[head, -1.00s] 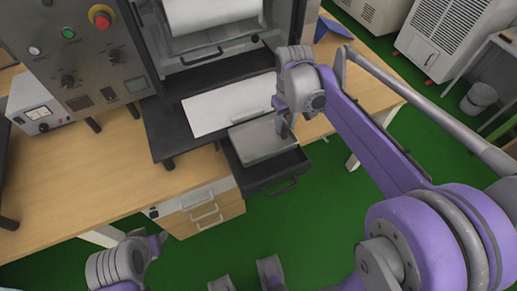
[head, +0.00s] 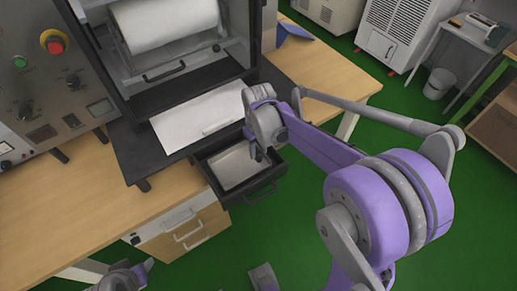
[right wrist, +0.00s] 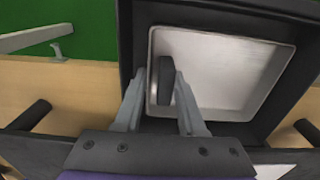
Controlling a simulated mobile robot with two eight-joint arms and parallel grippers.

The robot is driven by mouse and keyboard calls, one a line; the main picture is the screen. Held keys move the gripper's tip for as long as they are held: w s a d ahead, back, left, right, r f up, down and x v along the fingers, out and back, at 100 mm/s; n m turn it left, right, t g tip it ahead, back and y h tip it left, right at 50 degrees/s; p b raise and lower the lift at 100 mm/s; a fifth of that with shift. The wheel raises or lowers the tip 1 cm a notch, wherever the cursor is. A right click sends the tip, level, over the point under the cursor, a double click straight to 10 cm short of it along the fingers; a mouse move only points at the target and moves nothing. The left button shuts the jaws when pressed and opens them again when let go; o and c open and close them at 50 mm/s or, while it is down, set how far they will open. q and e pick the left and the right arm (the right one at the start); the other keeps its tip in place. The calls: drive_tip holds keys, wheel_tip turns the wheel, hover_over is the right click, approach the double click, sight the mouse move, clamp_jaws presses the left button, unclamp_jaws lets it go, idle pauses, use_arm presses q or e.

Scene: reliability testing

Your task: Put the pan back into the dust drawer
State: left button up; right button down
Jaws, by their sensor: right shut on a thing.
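The pan (head: 232,166) is a shallow, light metal tray with a rectangular rim. It lies inside the open black dust drawer (head: 262,190), below the machine's front; I cannot tell if it rests fully on the drawer floor. My right gripper (head: 257,153) reaches down at the pan's right side in the head view. The black drawer frame surrounds the pan there. My left gripper does not show; only part of the left arm does.
A white flat panel (head: 208,115) lies above the drawer on the machine's black base. The wooden table (head: 60,220) carries a control panel (head: 55,80) at left. A small drawer cabinet (head: 180,232) stands below. The green floor (head: 250,235) in front is clear.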

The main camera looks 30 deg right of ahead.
drive_tip(key=shift+f, duration=0.2)
drive_tip(key=c, duration=0.8)
unclamp_jaws()
drive_tip(key=shift+o, duration=0.2)
drive_tip(key=shift+r, duration=0.15)
drive_tip(key=shift+r, duration=0.25)
wheel_tip(320, 180, up, 12)
drive_tip(key=f+p, duration=0.1)
drive_tip(key=p, duration=0.1)
drive_tip(key=s+a+t, duration=0.1)
drive_tip(key=s, duration=0.2)
drive_tip(key=s+a+f, duration=0.1)
drive_tip(key=s+a, duration=0.1)
drive_tip(key=s, duration=0.1)
drive_tip(key=s+a+f+t, duration=0.1)
drive_tip(key=s, duration=0.2)
drive_tip(key=shift+s+a+f+t, duration=0.15)
drive_tip(key=shift+s+a+t, duration=0.15)
drive_tip(key=shift+s, duration=0.1)
drive_tip(key=s+a+f+t, duration=0.2)
drive_tip(key=s+f, duration=0.3)
drive_tip(key=s, duration=0.2)
drive_tip(key=shift+m, duration=0.4)
